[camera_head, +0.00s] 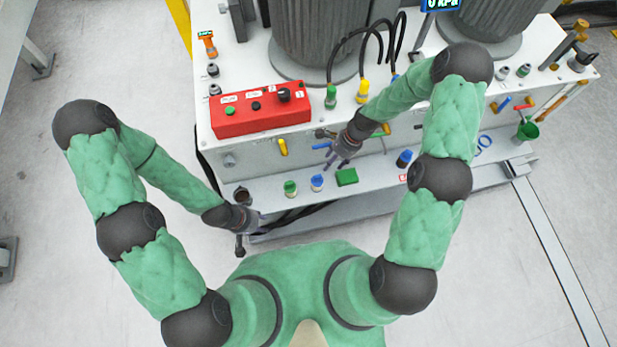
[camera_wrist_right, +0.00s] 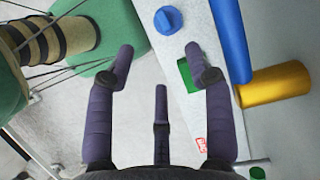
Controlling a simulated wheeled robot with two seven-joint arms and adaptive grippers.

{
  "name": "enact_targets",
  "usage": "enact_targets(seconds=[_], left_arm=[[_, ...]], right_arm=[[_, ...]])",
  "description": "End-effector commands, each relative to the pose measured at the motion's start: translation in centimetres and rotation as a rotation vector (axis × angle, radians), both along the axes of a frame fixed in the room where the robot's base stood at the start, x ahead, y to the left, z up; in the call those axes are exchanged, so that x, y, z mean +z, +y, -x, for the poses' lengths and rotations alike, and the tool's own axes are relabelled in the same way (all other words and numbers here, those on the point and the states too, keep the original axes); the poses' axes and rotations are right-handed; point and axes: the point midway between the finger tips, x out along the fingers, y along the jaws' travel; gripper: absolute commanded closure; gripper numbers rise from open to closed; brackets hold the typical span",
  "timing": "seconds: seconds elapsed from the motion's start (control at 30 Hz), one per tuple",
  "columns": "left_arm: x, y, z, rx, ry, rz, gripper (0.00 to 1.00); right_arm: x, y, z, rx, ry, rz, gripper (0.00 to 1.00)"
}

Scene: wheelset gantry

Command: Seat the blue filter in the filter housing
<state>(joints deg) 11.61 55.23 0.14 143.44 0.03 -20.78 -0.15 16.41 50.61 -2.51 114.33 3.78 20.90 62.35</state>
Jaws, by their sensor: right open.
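A small blue-capped part (camera_head: 316,182), which looks like the blue filter, stands on the front shelf between a green-capped part and a green block. It also shows at the top of the right wrist view (camera_wrist_right: 167,19). My right gripper (camera_head: 335,160) is above the shelf, near the front panel; in its wrist view (camera_wrist_right: 160,58) its fingers are apart with nothing between them. My left gripper (camera_head: 246,226) is by the shelf's left end; its fingers are too small to read. A dark round cup (camera_head: 243,196) stands beside it. I cannot tell which part is the filter housing.
The shelf (camera_head: 444,173) also holds a green-capped part (camera_head: 290,187), a green block (camera_head: 347,177) and a dark, blue-topped part (camera_head: 404,159). Blue and yellow handles (camera_head: 283,147) project from the panel above. A red control box (camera_head: 262,108) sits higher up. Floor in front is clear.

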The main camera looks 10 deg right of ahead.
Motion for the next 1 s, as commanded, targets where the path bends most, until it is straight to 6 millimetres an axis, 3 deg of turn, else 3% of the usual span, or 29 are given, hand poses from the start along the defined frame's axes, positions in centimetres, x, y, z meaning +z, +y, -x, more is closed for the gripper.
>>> enact_targets(seconds=[0.13,0.4,0.67,1.0], left_arm=[[-0.5,0.0,0.0,0.000,0.001,0.000,0.60],[-1.9,0.0,0.0,0.000,0.000,0.000,0.60],[-2.5,0.0,0.0,0.000,0.000,0.000,0.60],[-4.4,0.0,0.0,0.000,0.000,0.000,0.60]], right_arm=[[-1.0,0.2,-0.1,-0.017,0.009,-0.001,0.47],[-5.1,1.9,0.1,-0.013,0.008,-0.001,0.47],[-6.6,2.6,0.2,-0.013,0.005,0.000,0.47],[-10.7,4.2,0.5,-0.013,0.008,-0.001,0.47]])
